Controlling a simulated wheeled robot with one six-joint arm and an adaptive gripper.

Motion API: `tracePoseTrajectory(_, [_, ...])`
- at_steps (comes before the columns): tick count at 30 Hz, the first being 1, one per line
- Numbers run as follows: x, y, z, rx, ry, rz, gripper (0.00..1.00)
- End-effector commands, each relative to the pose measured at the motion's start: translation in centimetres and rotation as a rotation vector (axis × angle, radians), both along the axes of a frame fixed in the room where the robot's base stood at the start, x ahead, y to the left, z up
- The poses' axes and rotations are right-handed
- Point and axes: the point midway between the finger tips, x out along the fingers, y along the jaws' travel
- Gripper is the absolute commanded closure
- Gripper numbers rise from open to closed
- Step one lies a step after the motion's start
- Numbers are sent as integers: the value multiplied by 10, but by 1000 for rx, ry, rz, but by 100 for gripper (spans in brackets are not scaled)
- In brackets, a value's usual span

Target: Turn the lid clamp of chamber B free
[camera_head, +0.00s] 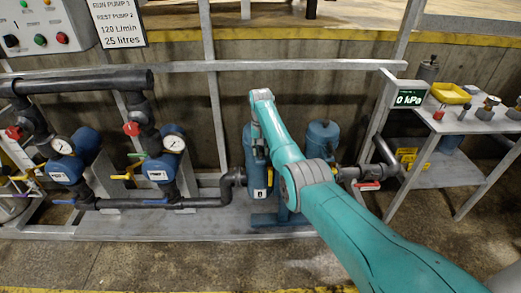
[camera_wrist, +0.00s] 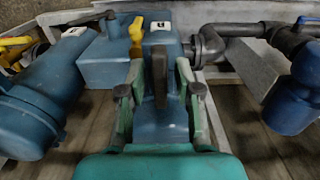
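In the head view two blue upright canisters stand behind my teal arm, a left one (camera_head: 256,172) with a small white label and a right one (camera_head: 323,137). I cannot read which is chamber B. In the wrist view a blue housing (camera_wrist: 158,125) with a white label lies ahead. A dark upright bar (camera_wrist: 160,78), possibly the clamp handle, stands over it. My gripper (camera_wrist: 160,72) has its fingers apart, one on each side of this bar, with visible gaps. Contact is not clear. The gripper does not show in the head view.
A yellow lever (camera_wrist: 136,32) stands close beyond my left finger. Blue bodies (camera_wrist: 40,105) and dark pipework (camera_wrist: 235,30) flank the gripper. In the head view, pumps with gauges (camera_head: 163,165) stand left, and a shelf (camera_head: 470,122) with a 0 kPa display (camera_head: 409,98) stands right.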

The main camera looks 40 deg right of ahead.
Motion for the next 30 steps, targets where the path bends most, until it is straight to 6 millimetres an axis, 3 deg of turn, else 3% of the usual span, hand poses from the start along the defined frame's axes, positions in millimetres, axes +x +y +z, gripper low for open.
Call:
tracePoseTrajectory(1, [0, 0, 0, 0, 0, 0, 86])
tracePoseTrajectory(3, [0, 0, 0, 0, 0, 0, 100])
tracePoseTrajectory(17, [0, 0, 0, 0, 0, 58, 100])
tracePoseTrajectory(30, [0, 0, 0, 0, 0, 403, 100])
